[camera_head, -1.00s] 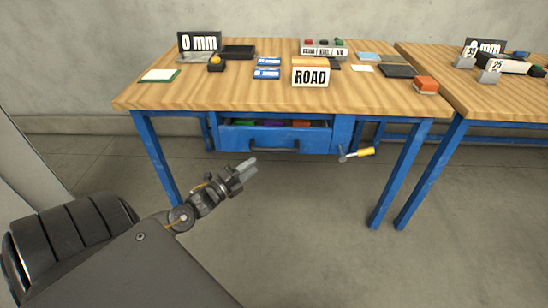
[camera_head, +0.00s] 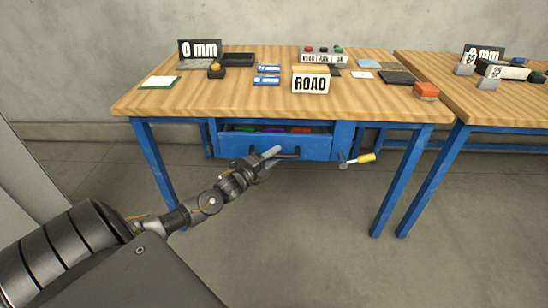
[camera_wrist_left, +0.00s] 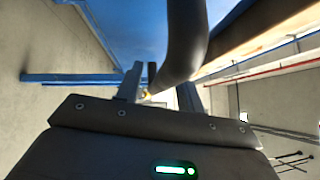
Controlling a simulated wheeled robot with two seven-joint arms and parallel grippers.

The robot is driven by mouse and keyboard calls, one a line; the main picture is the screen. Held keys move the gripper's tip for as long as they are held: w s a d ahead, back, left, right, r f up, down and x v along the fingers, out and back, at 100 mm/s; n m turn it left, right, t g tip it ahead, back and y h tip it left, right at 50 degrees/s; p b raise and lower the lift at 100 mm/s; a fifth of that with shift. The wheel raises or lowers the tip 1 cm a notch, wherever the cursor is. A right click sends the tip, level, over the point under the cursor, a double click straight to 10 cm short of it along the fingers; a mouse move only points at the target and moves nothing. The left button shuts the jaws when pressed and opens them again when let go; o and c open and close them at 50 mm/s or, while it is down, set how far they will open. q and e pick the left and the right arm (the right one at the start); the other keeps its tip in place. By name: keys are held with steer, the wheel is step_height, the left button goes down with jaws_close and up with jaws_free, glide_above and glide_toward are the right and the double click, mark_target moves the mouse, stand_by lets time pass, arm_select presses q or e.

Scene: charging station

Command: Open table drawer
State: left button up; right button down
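The blue drawer (camera_head: 308,147) under the wooden table (camera_head: 210,103) stands partly open, with coloured items showing inside. Its dark handle (camera_head: 290,156) is on the front face, partly covered by my left gripper. My left gripper (camera_head: 274,155) is at the handle. In the left wrist view the fingers (camera_wrist_left: 160,92) are apart, and the dark curved handle (camera_wrist_left: 186,40) passes close over and between them. I cannot tell if they touch it. My right gripper is not in view.
A yellow-handled hammer (camera_head: 357,160) hangs right of the drawer. A second table (camera_head: 500,105) adjoins at right. The floor in front is clear.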

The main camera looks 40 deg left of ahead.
arm_select(q)
steer(key=shift+w, duration=0.15)
steer(key=shift+c, duration=0.4)
jaws_close()
